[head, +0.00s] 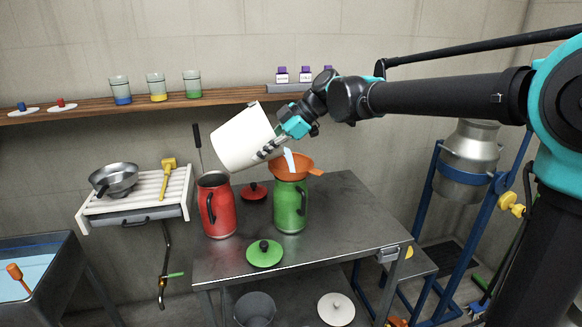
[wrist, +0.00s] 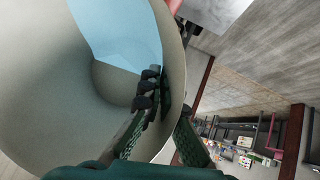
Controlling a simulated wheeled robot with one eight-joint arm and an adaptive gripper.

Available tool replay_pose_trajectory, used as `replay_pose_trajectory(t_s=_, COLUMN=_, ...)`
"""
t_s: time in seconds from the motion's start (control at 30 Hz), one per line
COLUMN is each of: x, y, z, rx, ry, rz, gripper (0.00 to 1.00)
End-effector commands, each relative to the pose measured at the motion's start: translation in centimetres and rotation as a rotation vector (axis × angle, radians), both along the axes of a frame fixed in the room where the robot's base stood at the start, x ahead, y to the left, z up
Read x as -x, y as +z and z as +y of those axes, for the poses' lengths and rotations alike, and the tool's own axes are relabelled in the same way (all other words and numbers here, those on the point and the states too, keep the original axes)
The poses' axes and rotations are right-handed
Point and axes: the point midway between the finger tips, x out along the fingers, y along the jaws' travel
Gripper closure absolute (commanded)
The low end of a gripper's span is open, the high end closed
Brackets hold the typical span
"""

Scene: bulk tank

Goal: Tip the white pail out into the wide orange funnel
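The white pail (head: 243,138) is held tilted in the air above the table, its mouth toward the lower right. My gripper (head: 270,149) is shut on its wall near the rim. In the wrist view, the fingers (wrist: 158,110) clamp the wall of the pail (wrist: 75,70), and pale blue liquid (wrist: 118,32) lies inside toward the top. A pale blue stream (head: 289,160) falls from the pail into the wide orange funnel (head: 292,170). The funnel sits in the mouth of the green jug (head: 290,206), which stands upright.
A red jug (head: 218,207) stands open just left of the green one. A red lid (head: 255,191) and a green lid (head: 264,254) lie on the metal table (head: 340,215). The table's right part is clear. A wooden shelf (head: 225,97) with cups runs along the wall behind.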

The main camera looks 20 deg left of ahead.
Motion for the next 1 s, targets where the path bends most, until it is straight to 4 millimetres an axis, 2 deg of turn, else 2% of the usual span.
replay_pose_trajectory(t_s=1.0, x=-0.14, y=-0.09, z=-0.17, rx=-0.044, ry=0.001, rz=0.03, gripper=1.0)
